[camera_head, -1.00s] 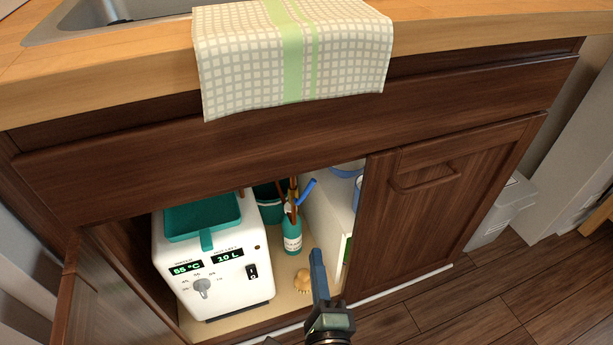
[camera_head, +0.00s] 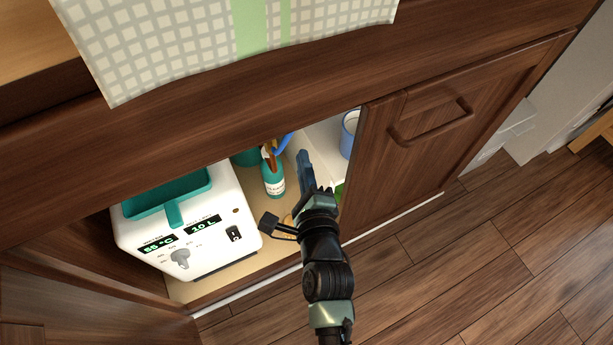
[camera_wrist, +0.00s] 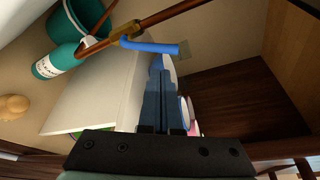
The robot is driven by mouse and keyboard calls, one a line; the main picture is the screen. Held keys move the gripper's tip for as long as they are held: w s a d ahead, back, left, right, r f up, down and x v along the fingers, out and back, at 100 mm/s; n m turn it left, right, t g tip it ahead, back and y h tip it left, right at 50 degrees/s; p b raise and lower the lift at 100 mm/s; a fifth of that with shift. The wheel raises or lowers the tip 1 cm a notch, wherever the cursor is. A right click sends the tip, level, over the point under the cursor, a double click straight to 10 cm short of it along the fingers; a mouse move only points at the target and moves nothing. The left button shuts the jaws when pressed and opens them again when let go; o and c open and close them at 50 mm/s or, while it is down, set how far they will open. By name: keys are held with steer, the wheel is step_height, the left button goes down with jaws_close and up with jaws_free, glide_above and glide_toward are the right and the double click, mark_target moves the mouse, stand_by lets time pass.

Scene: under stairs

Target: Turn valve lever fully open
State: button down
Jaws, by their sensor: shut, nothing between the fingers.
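The valve lever is a blue handle on a copper pipe inside the open cabinet. In the wrist view the blue lever (camera_wrist: 150,46) points right from the pipe (camera_wrist: 128,30), across the picture above my fingertips. In the head view the lever (camera_head: 284,144) is small, just left of my fingertips. My gripper (camera_head: 303,156) reaches into the cabinet opening, shut and empty. In the wrist view my shut gripper (camera_wrist: 157,64) points toward the lever. The tips look apart from it, but the depth gap is hard to judge.
A white water heater (camera_head: 190,235) with a teal tray stands left in the cabinet. A closed door (camera_head: 430,150) bounds the opening on the right. A towel (camera_head: 230,40) hangs above.

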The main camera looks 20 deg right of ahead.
mark_target(290, 136)
steer(key=shift+b+x, duration=0.55)
steer(key=shift+x, duration=1.45)
steer(key=shift+a+r+n+t+h+p, duration=0.35)
steer(key=shift+a+n+p, duration=0.2)
steer(key=shift+n+p, duration=0.4)
steer(key=shift+a+r+n+p, duration=0.25)
steer(key=shift+a+n+p, duration=0.1)
steer(key=shift+n+p, duration=0.15)
steer(key=shift+a+r+n+t+h+p, duration=0.1)
steer(key=shift+a+n+t+h+p, duration=0.2)
steer(key=shift+n, duration=0.35)
steer(key=shift+a+n+t+y+p, duration=0.1)
steer(key=shift+a+n+t, duration=0.3)
steer(key=shift+n, duration=0.2)
